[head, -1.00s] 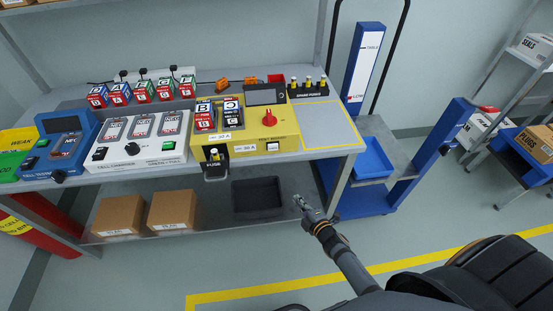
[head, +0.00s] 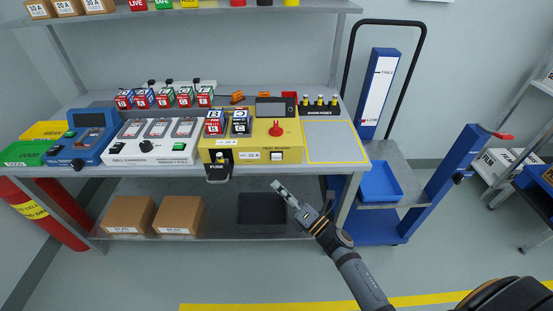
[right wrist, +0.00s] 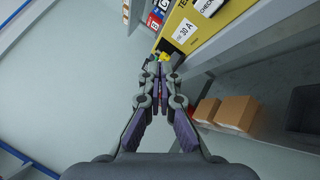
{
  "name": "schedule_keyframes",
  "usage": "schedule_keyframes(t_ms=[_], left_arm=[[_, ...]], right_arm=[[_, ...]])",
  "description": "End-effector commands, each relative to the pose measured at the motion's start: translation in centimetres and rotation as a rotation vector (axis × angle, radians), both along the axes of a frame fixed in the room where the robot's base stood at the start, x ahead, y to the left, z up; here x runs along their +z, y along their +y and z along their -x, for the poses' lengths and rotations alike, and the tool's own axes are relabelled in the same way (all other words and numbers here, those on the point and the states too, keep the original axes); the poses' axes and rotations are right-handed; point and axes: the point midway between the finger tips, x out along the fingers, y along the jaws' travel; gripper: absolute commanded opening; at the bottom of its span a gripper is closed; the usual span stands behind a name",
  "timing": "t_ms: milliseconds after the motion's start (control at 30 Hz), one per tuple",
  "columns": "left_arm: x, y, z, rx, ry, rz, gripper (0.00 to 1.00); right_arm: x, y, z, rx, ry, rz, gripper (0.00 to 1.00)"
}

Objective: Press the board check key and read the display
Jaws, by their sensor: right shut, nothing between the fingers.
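The yellow test board (head: 255,143) stands on the bench in the head view. A small key (head: 277,155) with a white face sits low on its front. The board's display (head: 276,107) is a dark box at its back; I cannot read anything on it. My right gripper (head: 278,187) is shut and empty, below and in front of the board, apart from the key. In the right wrist view its closed fingers (right wrist: 157,70) point toward the yellow board (right wrist: 182,28), with part of a white label reading CHECK (right wrist: 208,5) at the top edge. My left gripper is not in view.
A fuse drawer (head: 217,174) juts from the board's front left. A black tray (head: 262,209) and cardboard boxes (head: 180,215) are on the lower shelf. A blue lift trolley (head: 380,182) stands right of the bench. The floor in front is clear.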

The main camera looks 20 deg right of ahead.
Motion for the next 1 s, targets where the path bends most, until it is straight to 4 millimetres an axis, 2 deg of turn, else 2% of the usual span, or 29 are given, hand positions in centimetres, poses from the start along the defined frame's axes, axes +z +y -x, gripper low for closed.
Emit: schedule_keyframes(t_ms=[167, 600, 800, 1000], left_arm=[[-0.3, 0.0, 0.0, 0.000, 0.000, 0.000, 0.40], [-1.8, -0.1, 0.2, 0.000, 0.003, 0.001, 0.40], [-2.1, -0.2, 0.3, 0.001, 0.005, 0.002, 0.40], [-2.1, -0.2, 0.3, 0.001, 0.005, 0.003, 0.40]], right_arm=[[-0.1, -0.4, -1.4, -0.001, -0.002, 0.000, 0.00], [-0.2, -2.1, -7.2, -0.002, 0.000, 0.001, 0.00], [-0.1, -2.4, -8.3, -0.001, 0.001, -0.001, 0.00], [-0.1, -2.4, -8.4, -0.001, 0.002, -0.002, 0.00]])
